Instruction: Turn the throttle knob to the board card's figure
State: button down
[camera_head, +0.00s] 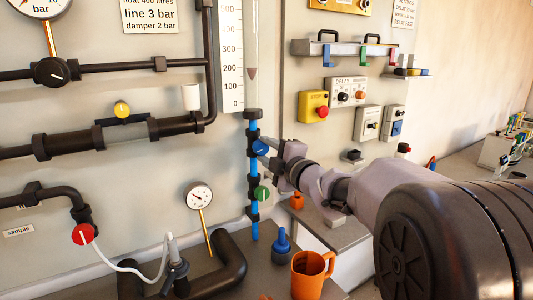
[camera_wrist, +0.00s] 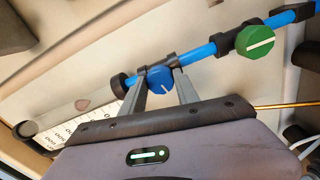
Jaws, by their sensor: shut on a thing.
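A blue knob (camera_head: 260,147) with a white pointer line sits on a thin vertical blue pipe (camera_head: 254,170), under a clear flow tube. My gripper (camera_head: 272,147) is shut on this knob; the wrist view shows the blue knob (camera_wrist: 160,79) between the two grey fingers (camera_wrist: 162,84). The dark float (camera_head: 252,73) stands near the 200 mark of the scale (camera_head: 231,60). The card (camera_head: 150,14) at the upper left reads float 400 litres, line 3 bar, damper 2 bar; its top is cut off.
A green knob (camera_head: 262,193) sits lower on the same pipe. A gauge (camera_head: 199,196), an orange mug (camera_head: 311,274) and a blue-topped bottle (camera_head: 282,243) stand below.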

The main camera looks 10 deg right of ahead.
jog(key=n, duration=0.5)
jog(key=shift+n, duration=0.3)
jog(key=n, duration=0.9)
jog(key=shift+n, duration=2.2)
jog(key=c, duration=0.9)
grip_release()
jog(key=shift+r, duration=0.1)
